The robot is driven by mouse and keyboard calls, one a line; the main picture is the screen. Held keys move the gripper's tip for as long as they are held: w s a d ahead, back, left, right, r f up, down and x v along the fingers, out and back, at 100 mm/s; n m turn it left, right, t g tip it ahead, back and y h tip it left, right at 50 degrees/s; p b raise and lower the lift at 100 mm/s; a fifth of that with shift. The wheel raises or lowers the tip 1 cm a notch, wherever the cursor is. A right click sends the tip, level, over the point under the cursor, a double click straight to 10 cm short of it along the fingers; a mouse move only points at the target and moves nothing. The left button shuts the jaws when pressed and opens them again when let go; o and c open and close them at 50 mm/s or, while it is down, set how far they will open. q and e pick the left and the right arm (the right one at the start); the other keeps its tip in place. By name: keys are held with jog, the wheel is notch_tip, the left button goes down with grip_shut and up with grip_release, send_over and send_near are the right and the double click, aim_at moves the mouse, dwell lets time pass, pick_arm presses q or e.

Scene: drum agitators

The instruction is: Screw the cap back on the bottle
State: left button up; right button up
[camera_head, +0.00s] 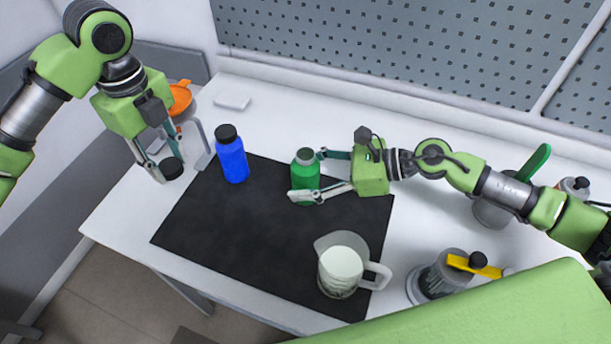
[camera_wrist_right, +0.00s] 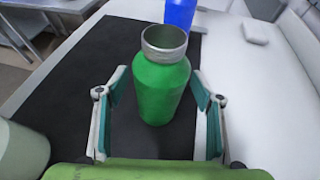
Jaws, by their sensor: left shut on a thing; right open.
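A green bottle (camera_head: 305,178) stands upright on the black mat (camera_head: 240,222), with a bare metal neck on top. In the right wrist view the green bottle (camera_wrist_right: 162,88) shows its open, uncapped neck. My right gripper (camera_head: 305,176) is open, with one finger on each side of the bottle; contact is not clear. My left gripper (camera_head: 165,172) is at the far left and shut on a black cap (camera_head: 172,168). It holds the cap left of the mat, well away from the green bottle. A blue bottle (camera_head: 231,160) with its own black cap stands between them.
A clear pitcher (camera_head: 341,268) stands at the mat's front right. A moka pot (camera_head: 440,279) with a yellow handle is right of it. An orange item (camera_head: 180,98) and a white block (camera_head: 232,102) are at the back left. The mat's left front is free.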

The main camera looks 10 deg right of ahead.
jog(key=shift+c, duration=0.4)
jog(key=c, duration=1.2)
jog(key=shift+c, duration=0.2)
jog(key=shift+r, duration=0.2)
